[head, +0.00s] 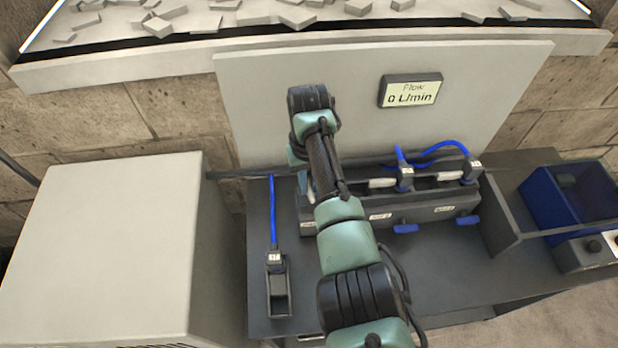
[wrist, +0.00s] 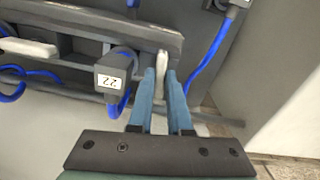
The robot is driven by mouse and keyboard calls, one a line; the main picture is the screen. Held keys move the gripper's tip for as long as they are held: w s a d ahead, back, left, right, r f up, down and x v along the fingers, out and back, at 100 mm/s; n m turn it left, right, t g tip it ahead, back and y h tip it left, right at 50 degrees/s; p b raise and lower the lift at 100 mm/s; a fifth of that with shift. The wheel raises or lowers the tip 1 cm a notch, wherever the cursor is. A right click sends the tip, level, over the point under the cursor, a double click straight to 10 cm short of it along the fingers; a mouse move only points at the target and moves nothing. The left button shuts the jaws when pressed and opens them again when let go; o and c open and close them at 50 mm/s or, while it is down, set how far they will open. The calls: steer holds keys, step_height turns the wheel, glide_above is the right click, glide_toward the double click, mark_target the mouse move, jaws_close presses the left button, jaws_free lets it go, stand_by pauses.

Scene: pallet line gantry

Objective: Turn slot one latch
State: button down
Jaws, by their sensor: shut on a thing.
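My gripper (wrist: 162,73) shows blue fingers in the wrist view, closed around a pale latch handle (wrist: 163,59) at the dark rack's edge. Which slot this is cannot be read there. A dark plug labelled 22 (wrist: 109,78) with a blue cable is left of the fingers, apart from them. In the head view the dark slot rack (head: 430,208) stands before the grey panel, with blue levers (head: 405,229) on its front. Two pale latches (head: 382,183) show farther right.
A display reading Flow 0 L/min (head: 411,91) is on the panel. A separate plug with a blue cable sits in a holder (head: 278,292) at the left. A blue bin (head: 560,215) is at the right, beyond a divider (head: 497,228). A pale cabinet (head: 105,250) stands left.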

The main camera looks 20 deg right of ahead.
steer(key=shift+r+m, duration=0.1)
steer(key=shift+m, duration=0.7)
steer(key=shift+p, duration=0.3)
steer(key=c, duration=0.9)
jaws_free()
steer(key=shift+o, duration=0.2)
steer(key=shift+r, duration=0.1)
step_height(320, 180, up, 13)
